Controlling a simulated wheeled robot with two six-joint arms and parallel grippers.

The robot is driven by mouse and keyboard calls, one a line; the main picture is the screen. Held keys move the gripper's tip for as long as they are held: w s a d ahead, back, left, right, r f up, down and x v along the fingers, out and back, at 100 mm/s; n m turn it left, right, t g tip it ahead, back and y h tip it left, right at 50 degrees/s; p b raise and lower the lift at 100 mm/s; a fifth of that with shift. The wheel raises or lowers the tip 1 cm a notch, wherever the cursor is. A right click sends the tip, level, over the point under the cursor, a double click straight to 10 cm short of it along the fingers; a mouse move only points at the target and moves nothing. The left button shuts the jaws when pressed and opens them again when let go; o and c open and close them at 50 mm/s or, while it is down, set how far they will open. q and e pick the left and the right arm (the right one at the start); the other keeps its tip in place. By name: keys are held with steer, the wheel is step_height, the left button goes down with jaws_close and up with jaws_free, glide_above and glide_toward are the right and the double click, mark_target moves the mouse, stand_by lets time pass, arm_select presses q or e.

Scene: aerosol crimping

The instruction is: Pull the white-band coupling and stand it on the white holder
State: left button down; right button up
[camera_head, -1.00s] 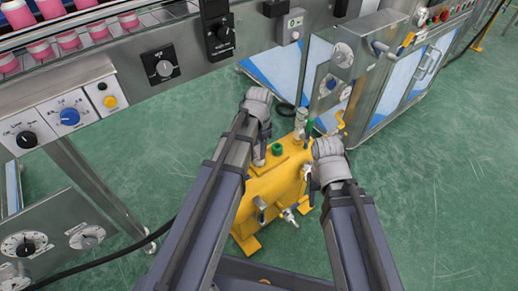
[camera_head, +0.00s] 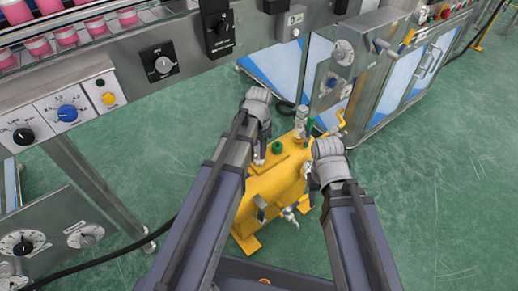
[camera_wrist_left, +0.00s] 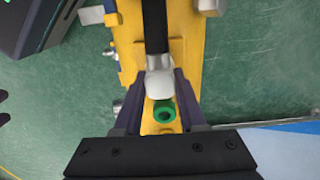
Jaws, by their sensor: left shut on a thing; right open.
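My left gripper (camera_head: 260,157) is over the left part of a yellow unit (camera_head: 276,187). In the left wrist view its jaws (camera_wrist_left: 160,100) are shut on a pale whitish coupling (camera_wrist_left: 160,82) at the end of a black hose. A green ring (camera_wrist_left: 164,112) sits on the yellow unit just below the coupling in that view; it also shows in the head view (camera_head: 277,147). My right gripper (camera_head: 311,180) is open at the unit's right side. A whitish fitting (camera_head: 300,118) stands at the unit's back; I cannot tell whether it is the white holder.
A steel cabinet with blue panels (camera_head: 400,88) and a knob panel (camera_head: 332,80) stand behind and right. A conveyor with pink cans (camera_head: 50,60) runs at upper left. A control panel (camera_head: 50,112) is at left. The green floor (camera_head: 440,200) is clear at right.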

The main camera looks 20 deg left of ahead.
arm_select(q)
steer(key=shift+f, duration=0.1)
stand_by(0.6)
steer(key=shift+c, duration=2)
jaws_free()
step_height(320, 180, up, 8)
steer(key=p, duration=0.7)
steer(key=shift+p, duration=0.4)
steer(key=shift+f, duration=0.1)
